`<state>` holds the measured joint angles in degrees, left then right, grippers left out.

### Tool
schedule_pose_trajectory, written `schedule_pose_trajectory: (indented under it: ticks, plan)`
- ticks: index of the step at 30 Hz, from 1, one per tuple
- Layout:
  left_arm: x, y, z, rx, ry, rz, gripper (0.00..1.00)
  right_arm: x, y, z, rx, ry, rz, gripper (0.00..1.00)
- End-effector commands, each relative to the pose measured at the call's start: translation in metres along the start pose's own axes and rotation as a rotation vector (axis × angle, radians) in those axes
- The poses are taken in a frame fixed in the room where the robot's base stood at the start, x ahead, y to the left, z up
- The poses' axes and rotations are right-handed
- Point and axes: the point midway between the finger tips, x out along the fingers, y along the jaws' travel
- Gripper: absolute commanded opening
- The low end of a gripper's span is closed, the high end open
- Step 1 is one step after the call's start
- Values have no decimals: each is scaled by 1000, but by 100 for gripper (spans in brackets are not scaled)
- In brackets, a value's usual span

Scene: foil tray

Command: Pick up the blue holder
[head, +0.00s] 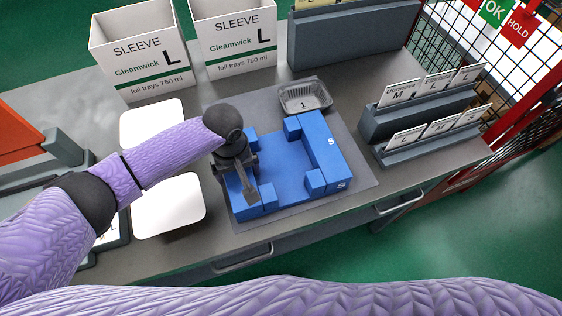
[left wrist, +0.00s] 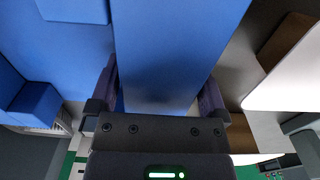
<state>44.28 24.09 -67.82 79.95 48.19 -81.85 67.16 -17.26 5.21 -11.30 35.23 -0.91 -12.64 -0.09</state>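The blue holder (head: 290,175) lies on a grey mat (head: 352,150) on the bench, with raised blocks around a lower middle and "S" marks on its right part. My left gripper (head: 247,190) points down over the holder's left wall and hides part of it. In the left wrist view the left gripper (left wrist: 158,95) has a finger on each side of a blue wall of the holder (left wrist: 165,50). The fingers are very close to the wall; whether they press on it is not clear. My right gripper is not in view.
A small foil tray (head: 305,98) stands behind the holder on the mat. White lids (head: 167,207) lie to the left. Two sleeve boxes (head: 140,50) stand at the back left. A card rack (head: 425,120) stands to the right. The bench front edge is clear.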

Motion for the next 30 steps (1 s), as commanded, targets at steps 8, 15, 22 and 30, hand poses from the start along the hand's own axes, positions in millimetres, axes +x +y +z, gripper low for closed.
schedule_pose_trajectory:
  ticks: [8, 15, 22, 30]
  plan:
    - [0, 0, 0, 0, 0, 0, 36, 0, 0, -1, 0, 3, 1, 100]
    - [0, 0, 0, 0, 0, 0, 0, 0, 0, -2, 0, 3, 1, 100]
    - [-1, 0, 0, 0, 1, 2, 0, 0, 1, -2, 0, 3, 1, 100]
    - [-53, 1, -1, 1, 4, 5, 0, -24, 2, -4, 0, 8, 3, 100]
